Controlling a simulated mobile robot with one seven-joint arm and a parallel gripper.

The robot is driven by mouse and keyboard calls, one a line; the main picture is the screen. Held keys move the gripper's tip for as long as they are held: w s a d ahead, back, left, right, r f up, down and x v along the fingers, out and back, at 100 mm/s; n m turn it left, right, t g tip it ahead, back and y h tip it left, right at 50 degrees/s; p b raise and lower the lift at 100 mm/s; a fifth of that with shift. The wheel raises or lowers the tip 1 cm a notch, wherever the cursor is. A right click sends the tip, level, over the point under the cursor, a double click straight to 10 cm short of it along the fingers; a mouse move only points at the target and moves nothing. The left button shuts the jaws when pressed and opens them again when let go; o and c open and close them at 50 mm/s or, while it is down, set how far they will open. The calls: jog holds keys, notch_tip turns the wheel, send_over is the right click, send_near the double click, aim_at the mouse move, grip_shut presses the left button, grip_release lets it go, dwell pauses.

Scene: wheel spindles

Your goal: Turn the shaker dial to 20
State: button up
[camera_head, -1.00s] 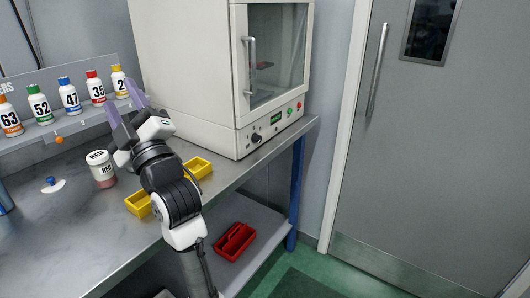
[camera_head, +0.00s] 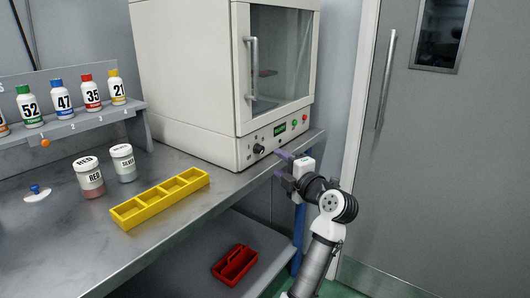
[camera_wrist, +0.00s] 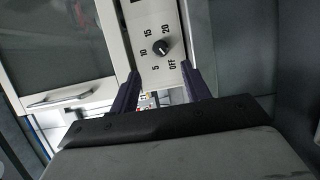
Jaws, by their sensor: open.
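The shaker is a white cabinet (camera_head: 190,85) with a glass door. Its dial (camera_head: 258,149) is a small black knob on the front panel under the door. In the wrist view the dial (camera_wrist: 162,47) is surrounded by the marks OFF, 5, 10, 15 and 20, seen turned; which mark it points to is too small to tell. My gripper (camera_head: 281,164) is open and empty, to the right of the dial in the head view. In the wrist view its two dark fingers stand apart (camera_wrist: 160,72) with the dial beyond the tips, untouched.
A display (camera_head: 280,129) and green and red buttons (camera_head: 299,121) sit right of the dial. Left on the bench are a yellow tray (camera_head: 160,200), two labelled jars (camera_head: 90,178) and a rack of bottles (camera_head: 62,100). A red caddy (camera_head: 235,265) is below.

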aim_at(262, 150)
jog(key=p+x, duration=0.1)
jog(key=x, duration=0.8)
jog(key=shift+d, duration=0.1)
jog(key=c, duration=1)
jog(key=shift+o, duration=0.2)
jog(key=shift+m, duration=0.3)
